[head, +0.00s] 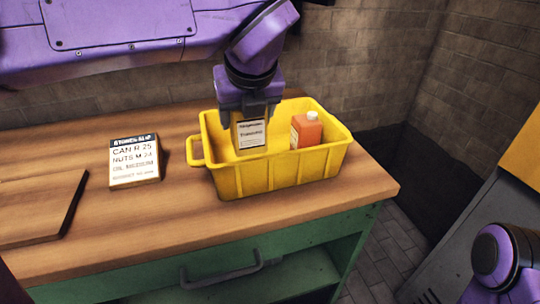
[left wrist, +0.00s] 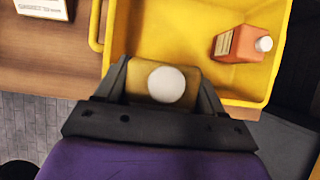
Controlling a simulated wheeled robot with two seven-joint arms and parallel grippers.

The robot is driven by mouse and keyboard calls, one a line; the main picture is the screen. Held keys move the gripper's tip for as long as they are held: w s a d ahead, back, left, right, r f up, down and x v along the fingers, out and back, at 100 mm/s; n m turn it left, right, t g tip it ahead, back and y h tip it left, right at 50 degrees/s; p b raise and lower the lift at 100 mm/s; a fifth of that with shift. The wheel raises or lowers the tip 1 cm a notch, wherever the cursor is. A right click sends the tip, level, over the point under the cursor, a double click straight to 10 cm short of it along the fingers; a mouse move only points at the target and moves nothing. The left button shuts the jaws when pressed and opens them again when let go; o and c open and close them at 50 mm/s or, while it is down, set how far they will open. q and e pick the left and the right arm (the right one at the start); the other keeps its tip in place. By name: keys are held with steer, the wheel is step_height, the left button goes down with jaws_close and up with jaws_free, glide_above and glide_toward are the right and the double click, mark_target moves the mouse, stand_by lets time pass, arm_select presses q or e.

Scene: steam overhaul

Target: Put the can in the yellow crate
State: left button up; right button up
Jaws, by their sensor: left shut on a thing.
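The yellow crate (head: 270,180) stands on the wooden workbench, and its rim also shows in the left wrist view (left wrist: 98,25). My left gripper (head: 249,112) is shut on the can (head: 251,138), a yellowish can with a pale label. It holds the can upright, with its lower part within the outline of the crate's opening. The can's round white cap shows between the fingers in the left wrist view (left wrist: 166,86). I cannot tell whether the can touches the crate floor. Of my right arm only a purple part shows at the lower right; its gripper is not in view.
An orange bottle with a white cap (head: 306,131) is in the crate's right part. A printed sign (head: 134,161) and a wooden board (head: 38,207) lie to the left on the workbench (head: 110,232). A grey cabinet (head: 470,235) is at the right, beyond a floor gap.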

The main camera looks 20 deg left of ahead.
arm_select(q)
steer(key=w+f, duration=0.4)
steer(key=w+f+p, duration=0.1)
steer(key=w+f, duration=0.7)
steer(key=shift+d, duration=0.35)
steer(key=shift+s+f, duration=0.1)
steer(key=shift+f, duration=0.1)
steer(key=o, duration=1.3)
